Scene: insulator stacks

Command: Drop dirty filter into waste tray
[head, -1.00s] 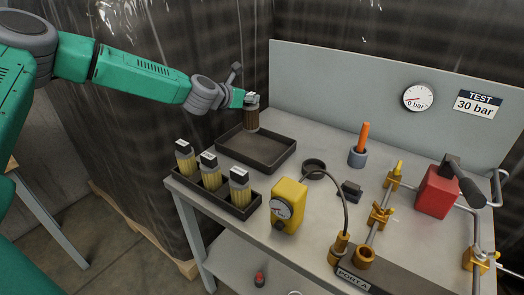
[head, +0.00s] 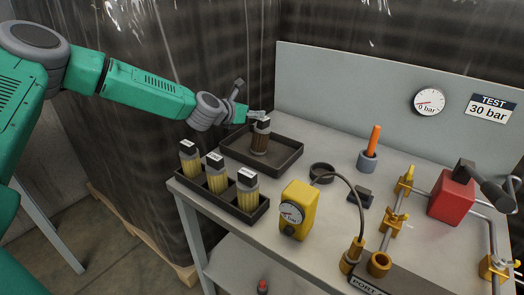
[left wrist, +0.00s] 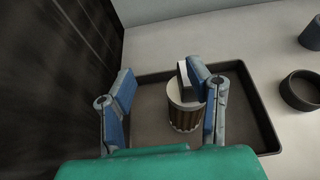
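The dirty filter (head: 260,141), brown and pleated with a dark grey cap and a white label, stands upright inside the black waste tray (head: 280,164). My left gripper (head: 257,115) is just above and beside the filter's top. In the left wrist view, the two blue fingers of the left gripper (left wrist: 163,92) are spread wide apart. The filter (left wrist: 184,108) shows between them, nearer the right finger, with a gap to the left finger. The tray (left wrist: 262,128) lies around it. My right gripper is not in view.
A black rack (head: 243,213) with three clean yellow filters stands in front of the tray. A yellow gauge box (head: 298,212), a dark ring (head: 321,172), an orange-handled tool (head: 373,142) and a red block (head: 451,197) with pipes stand to the right. A panel closes the back.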

